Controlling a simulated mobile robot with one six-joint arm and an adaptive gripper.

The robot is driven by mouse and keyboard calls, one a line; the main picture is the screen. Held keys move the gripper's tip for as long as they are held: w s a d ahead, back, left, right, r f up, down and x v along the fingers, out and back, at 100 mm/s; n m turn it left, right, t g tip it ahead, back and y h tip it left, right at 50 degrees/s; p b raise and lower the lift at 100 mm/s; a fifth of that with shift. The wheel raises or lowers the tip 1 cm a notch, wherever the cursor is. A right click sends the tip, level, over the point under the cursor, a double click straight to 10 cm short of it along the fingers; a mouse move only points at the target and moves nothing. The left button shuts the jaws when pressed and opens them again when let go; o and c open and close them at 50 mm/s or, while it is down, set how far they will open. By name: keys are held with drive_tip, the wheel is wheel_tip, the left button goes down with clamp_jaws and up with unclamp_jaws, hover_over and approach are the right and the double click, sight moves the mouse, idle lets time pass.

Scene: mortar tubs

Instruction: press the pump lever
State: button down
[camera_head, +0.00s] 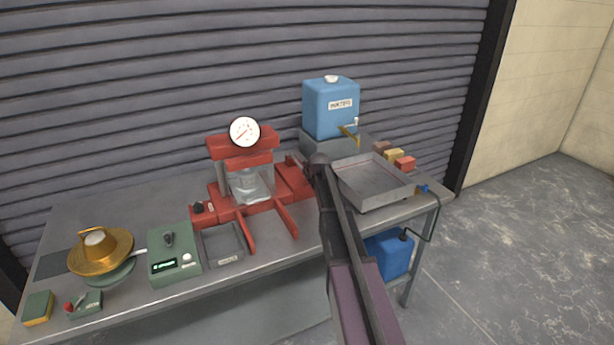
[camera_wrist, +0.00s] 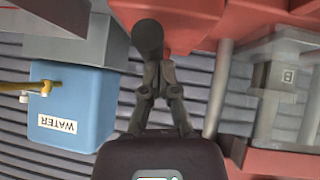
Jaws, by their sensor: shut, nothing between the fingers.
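The red press (camera_head: 243,165) with a round dial stands at the middle back of the bench. Its red side block (camera_head: 292,183) is the likely pump housing, and red parts also fill the top of the wrist view (camera_wrist: 200,20). A black rounded grip (camera_wrist: 148,38), apparently the pump lever's end, shows at my fingertips in the wrist view. My gripper (camera_wrist: 158,70) is shut and empty, its tips right by this grip; I cannot tell whether they touch. In the head view my gripper (camera_head: 320,168) is beside the side block, and my arm hides part of it.
A blue water tank (camera_head: 331,108) stands on a grey block behind a metal tray (camera_head: 374,185). Small coloured blocks (camera_head: 394,155) lie behind the tray. A green scale unit (camera_head: 174,254), a small grey tray (camera_head: 223,244) and a gold bowl (camera_head: 100,252) stand at left.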

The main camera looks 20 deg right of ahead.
drive_tip(key=shift+s+d+f, duration=0.35)
drive_tip(key=shift+s, duration=0.1)
idle(0.3)
drive_tip(key=shift+r, duration=0.15)
drive_tip(key=w+a+r+p+v, duration=0.1)
drive_tip(key=p+v, duration=0.9)
drive_tip(key=v, duration=0.2)
drive_tip(key=shift+r, duration=0.6)
drive_tip(key=shift+w, duration=0.1)
idle(1.0)
drive_tip(key=s+a+f+g, duration=0.2)
drive_tip(key=s+a, duration=0.4)
drive_tip(key=s, duration=0.4)
drive_tip(key=s+a+f+m+g, duration=0.1)
drive_tip(key=s+a+f+g, duration=0.1)
drive_tip(key=s+a+g, duration=0.2)
drive_tip(key=s+a+f+m+g+y, duration=0.1)
drive_tip(key=s+a+f+g, duration=0.1)
drive_tip(key=s+a, duration=0.8)
drive_tip(key=s+g, duration=0.1)
drive_tip(key=s, duration=0.6)
